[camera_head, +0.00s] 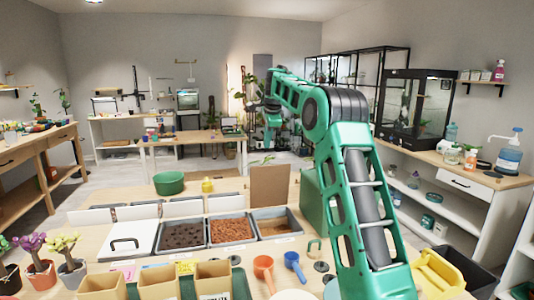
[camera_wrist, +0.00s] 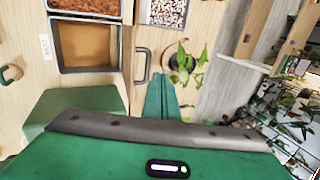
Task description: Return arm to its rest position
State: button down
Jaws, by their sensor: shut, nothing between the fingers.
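My green arm rises from the bottom right in the head view, bends at a dark elbow joint and reaches up and away above the bench. My gripper (camera_head: 268,138) hangs at its far end, pointing down, small and partly hidden by the wrist. In the wrist view, the two green fingers of my gripper (camera_wrist: 161,80) lie together with nothing between them. They show in front of a small leafy plant (camera_wrist: 186,62), apparently above it; whether they touch it cannot be told.
The near bench holds trays of substrate, including a reddish one (camera_head: 231,230), a green bowl (camera_head: 169,183), an orange scoop (camera_head: 263,266), a blue scoop (camera_head: 294,264) and potted succulents (camera_head: 71,254). A glass cabinet (camera_head: 414,104) and pump bottle (camera_head: 510,154) stand right. Open floor lies beyond.

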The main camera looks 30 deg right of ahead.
jog(key=s+a+f+n+g, duration=0.2)
jog(key=s+n, duration=0.2)
jog(key=s, duration=1.2)
jog(key=s+a+f+n+g, duration=0.15)
jog(key=s+n, duration=0.25)
jog(key=s, duration=1.1)
jog(key=s+a+f+n, duration=0.2)
jog(key=s+a+f, duration=0.1)
jog(key=s, duration=0.6)
jog(key=s+a+f+n+g+y, duration=0.1)
jog(key=s+a+f+n, duration=0.1)
jog(key=s+f, duration=0.4)
jog(key=s+a+f+n, duration=0.2)
jog(key=s+a+f, duration=0.2)
jog(key=s, duration=1)
jog(key=shift+f+n+g+y, duration=0.25)
jog(key=shift+f+n+y, duration=0.05)
jog(key=shift+f+n, duration=0.1)
